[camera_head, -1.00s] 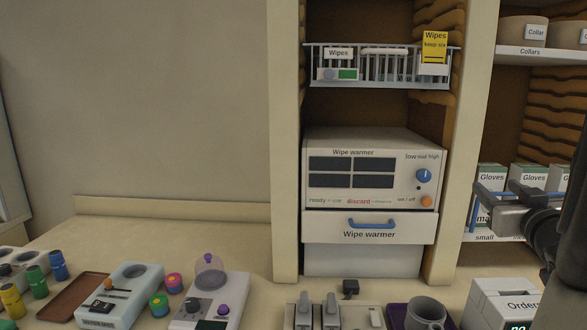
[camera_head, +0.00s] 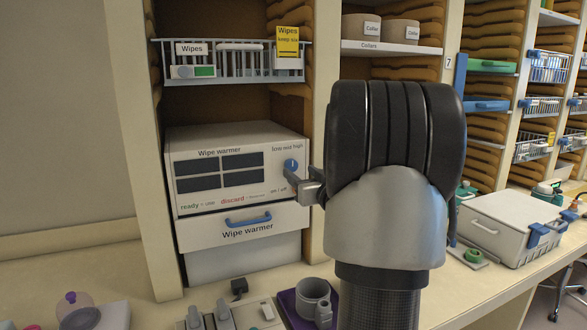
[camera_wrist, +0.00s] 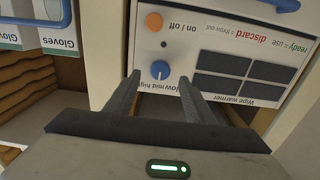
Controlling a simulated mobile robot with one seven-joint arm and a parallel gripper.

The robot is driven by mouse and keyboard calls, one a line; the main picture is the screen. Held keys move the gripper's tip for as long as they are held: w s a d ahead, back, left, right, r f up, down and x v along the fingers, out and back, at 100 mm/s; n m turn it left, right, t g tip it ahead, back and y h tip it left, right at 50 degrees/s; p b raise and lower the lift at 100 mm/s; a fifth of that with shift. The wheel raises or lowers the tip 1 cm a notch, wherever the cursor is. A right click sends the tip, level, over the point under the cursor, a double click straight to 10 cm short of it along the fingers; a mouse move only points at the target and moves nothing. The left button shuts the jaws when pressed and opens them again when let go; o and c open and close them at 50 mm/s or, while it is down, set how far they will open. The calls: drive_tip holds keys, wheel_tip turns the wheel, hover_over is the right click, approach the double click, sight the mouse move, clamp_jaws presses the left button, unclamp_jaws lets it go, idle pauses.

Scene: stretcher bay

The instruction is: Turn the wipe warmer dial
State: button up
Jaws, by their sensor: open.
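The wipe warmer (camera_head: 240,170) is a white box in the cabinet bay, with dark display panels and a blue-handled drawer below. Its blue dial (camera_head: 291,165) is at the upper right of the front, under the words low, mid, high. The dial also shows in the wrist view (camera_wrist: 160,69), upside down. My gripper (camera_head: 290,178) is at the dial in the head view, partly hidden behind my arm. In the wrist view my gripper (camera_wrist: 158,80) is open, its two fingers spread to either side of the dial. I cannot tell whether either finger touches it.
The orange on/off knob (camera_wrist: 154,22) is close to the dial. A wire basket of wipes (camera_head: 235,62) hangs above the warmer. A grey mug (camera_head: 313,298) on a purple tray stands on the counter below. Gloves boxes (camera_wrist: 58,38) sit beside the warmer.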

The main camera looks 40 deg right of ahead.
sight(293, 167)
drive_tip(key=shift+x, duration=2.25)
drive_tip(key=shift+c, duration=0.2)
drive_tip(key=c, duration=1)
